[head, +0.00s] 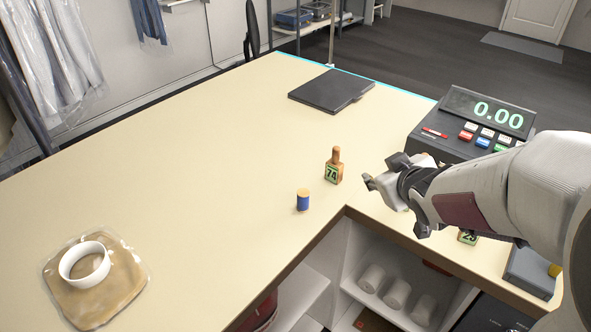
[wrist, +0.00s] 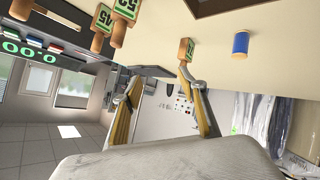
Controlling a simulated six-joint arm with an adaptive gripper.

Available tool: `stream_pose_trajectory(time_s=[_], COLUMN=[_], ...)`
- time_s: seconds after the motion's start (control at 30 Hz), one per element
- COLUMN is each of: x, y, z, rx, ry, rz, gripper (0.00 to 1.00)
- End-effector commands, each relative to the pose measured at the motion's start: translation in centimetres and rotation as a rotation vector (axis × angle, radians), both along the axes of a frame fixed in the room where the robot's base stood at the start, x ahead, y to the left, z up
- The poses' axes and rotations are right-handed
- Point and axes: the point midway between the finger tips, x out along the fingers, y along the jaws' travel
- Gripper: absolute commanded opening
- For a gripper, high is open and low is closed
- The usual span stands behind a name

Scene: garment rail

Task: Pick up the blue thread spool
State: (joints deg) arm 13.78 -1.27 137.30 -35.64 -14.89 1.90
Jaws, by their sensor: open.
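The blue thread spool (head: 303,202) stands upright on the cream counter (head: 200,150), with an orange-yellow top. In the wrist view the spool (wrist: 240,43) shows at the upper right, apart from my gripper. My gripper (head: 372,181) is to the right of the spool in the head view, above the counter near its inner corner. Its two fingers (wrist: 158,108) are spread apart with nothing between them. A wooden tag block with a knob and the number 74 (head: 334,168) stands between the spool and my gripper in the head view.
A cash register (head: 475,122) stands at the right behind my arm. A black flat case (head: 331,90) lies at the back. More numbered tags (wrist: 102,20) show in the wrist view. Left counter is clear.

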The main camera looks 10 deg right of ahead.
Motion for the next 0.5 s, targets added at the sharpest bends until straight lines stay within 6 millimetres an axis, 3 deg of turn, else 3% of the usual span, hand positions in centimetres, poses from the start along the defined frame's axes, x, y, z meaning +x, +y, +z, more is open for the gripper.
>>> stream_pose_trajectory(time_s=[0.2, 0.5], x=[2.7, 4.8], y=[0.9, 3.0], z=[-2.4, -5.6], rx=[0.016, 0.085], ry=[-0.045, -0.112], rz=[0.11, 0.273], gripper=[0.42, 0.42])
